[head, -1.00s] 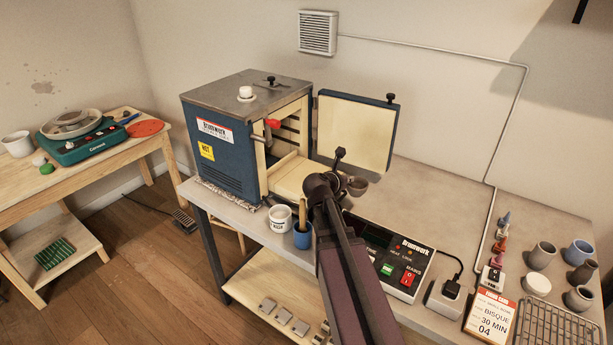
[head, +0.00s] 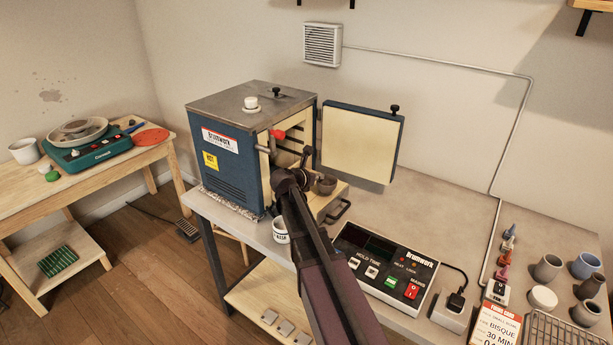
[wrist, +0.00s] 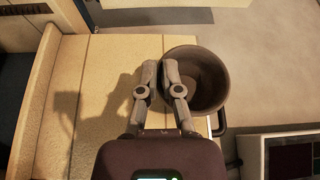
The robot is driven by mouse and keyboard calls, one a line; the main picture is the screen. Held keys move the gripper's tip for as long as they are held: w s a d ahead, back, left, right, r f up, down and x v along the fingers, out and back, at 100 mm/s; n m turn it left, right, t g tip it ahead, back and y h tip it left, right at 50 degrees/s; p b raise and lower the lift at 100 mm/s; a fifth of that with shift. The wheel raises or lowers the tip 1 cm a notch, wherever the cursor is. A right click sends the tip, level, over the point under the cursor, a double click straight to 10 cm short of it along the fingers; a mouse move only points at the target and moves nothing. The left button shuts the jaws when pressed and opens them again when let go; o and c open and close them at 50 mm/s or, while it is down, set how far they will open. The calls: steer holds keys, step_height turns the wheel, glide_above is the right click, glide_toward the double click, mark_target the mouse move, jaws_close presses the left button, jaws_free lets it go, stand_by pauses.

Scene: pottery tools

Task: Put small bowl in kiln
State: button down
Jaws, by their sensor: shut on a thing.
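The small bowl (head: 327,185) is dark grey-brown and upright. My gripper (head: 309,180) is shut on the left part of its rim in front of the kiln. In the wrist view, the fingertips (wrist: 163,68) pinch the wall of the bowl (wrist: 205,85). The bowl overhangs the right edge of a pale slab (wrist: 95,110); I cannot tell whether it touches it. The blue kiln (head: 232,160) has its door (head: 358,140) swung open to the right. Part of its chamber is hidden behind my arm.
A dark handle (head: 340,212) sticks out at the slab's right end. A white cup (head: 280,232) stands in front of the kiln, partly behind my arm. The control box (head: 385,265) is on the bench to the right. Several pots (head: 547,267) stand farther right.

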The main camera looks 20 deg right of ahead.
steer(key=shift+w+a, duration=0.15)
steer(key=shift+w, duration=0.1)
steer(key=shift+w+a, duration=0.25)
steer(key=shift+w, duration=0.15)
steer(key=w+a, duration=0.1)
steer(key=w+a+f, duration=0.1)
steer(key=w, duration=0.1)
steer(key=shift+b, duration=0.4)
steer(key=shift+f+b, duration=0.3)
steer(key=shift+b, duration=0.1)
steer(key=c, duration=0.8)
jaws_free()
